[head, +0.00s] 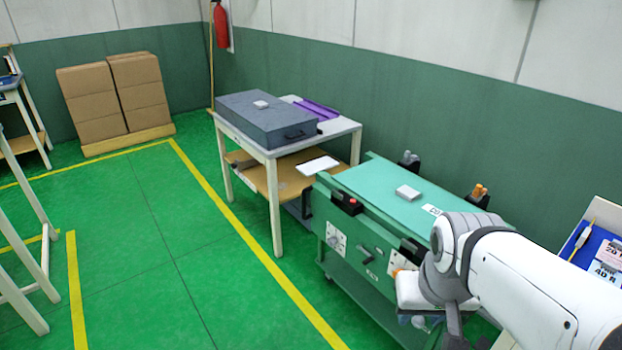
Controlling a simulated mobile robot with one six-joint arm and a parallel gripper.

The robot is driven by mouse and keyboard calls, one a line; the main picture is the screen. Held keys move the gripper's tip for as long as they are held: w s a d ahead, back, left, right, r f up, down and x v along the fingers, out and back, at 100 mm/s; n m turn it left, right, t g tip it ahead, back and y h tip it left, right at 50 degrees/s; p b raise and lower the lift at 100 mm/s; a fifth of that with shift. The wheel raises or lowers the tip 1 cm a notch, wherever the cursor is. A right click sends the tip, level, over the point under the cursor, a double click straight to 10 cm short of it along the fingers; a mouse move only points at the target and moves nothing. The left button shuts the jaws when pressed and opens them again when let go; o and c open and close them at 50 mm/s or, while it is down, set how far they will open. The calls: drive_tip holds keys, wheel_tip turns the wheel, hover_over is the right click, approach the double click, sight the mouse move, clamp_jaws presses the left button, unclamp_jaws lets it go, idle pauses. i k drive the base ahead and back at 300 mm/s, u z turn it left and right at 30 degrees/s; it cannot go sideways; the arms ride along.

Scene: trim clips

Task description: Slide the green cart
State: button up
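The green cart (349,256) stands at the centre right against the wall side, with a teal top and a front panel carrying knobs and a red button. A small white-grey block (408,192) lies on its top. My arm reaches in from the lower right, in front of the cart's right part. The end of my arm is low by the cart's front, and my gripper (452,325) is partly cut off by the arm and the frame's lower edge. Its fingers do not show clearly, and I cannot tell whether it touches the cart.
A white-legged table (228,128) with a grey case (262,120) stands close to the cart's left end. Stacked cardboard boxes (113,95) stand at the back left. A white frame stands at the left edge. The green floor between yellow lines is clear.

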sight(393, 246)
drive_tip(key=u, duration=0.5)
drive_tip(key=i, duration=1.3)
drive_tip(key=u, duration=0.6)
drive_tip(key=i, duration=0.7)
drive_tip(key=u, duration=0.15)
